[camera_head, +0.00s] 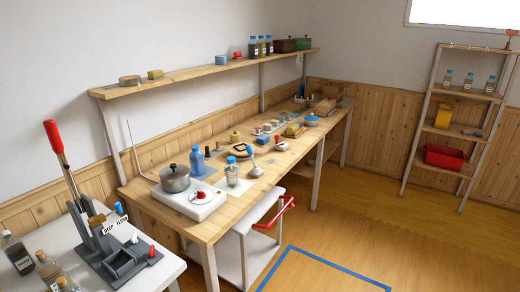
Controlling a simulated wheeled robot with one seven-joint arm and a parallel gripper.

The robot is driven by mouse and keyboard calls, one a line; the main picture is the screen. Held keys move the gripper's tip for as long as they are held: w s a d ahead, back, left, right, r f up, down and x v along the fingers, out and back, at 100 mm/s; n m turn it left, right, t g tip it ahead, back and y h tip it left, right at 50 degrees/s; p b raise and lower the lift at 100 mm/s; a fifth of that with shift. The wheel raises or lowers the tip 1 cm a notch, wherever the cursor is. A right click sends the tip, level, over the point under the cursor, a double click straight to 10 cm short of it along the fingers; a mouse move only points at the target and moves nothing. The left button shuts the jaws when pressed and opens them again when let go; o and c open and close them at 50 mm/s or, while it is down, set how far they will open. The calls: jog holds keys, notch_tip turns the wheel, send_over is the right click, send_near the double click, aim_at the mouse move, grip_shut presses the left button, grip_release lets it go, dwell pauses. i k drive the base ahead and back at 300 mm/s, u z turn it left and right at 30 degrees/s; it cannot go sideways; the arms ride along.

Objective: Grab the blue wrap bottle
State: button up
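A blue bottle (197,163) stands upright on the long wooden workbench (215,226), behind the white hot plate's right end. It looks like the blue wrap bottle, though its wrap is too small to make out. A clear bottle with a blue cap (232,174) stands in front and to the right of it. A lidded metal pot (174,179) sits on the hot plate (190,206) to its left. My gripper is not in view.
A white table (165,272) at lower left holds a grey lever press (115,250) with a red handle and several bottles. A wall shelf (200,74) runs above the bench. A white cart with a red handle (285,207) stands beside the bench. Open floor (400,240) lies right.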

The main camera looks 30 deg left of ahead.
aim_at(197, 160)
jog(key=u, duration=0.15)
jog(key=i, duration=1.6)
jog(key=u, duration=1.2)
jog(key=i, duration=1.15)
jog(key=u, duration=1.3)
jog(key=i, duration=0.6)
jog(key=u, duration=0.3)
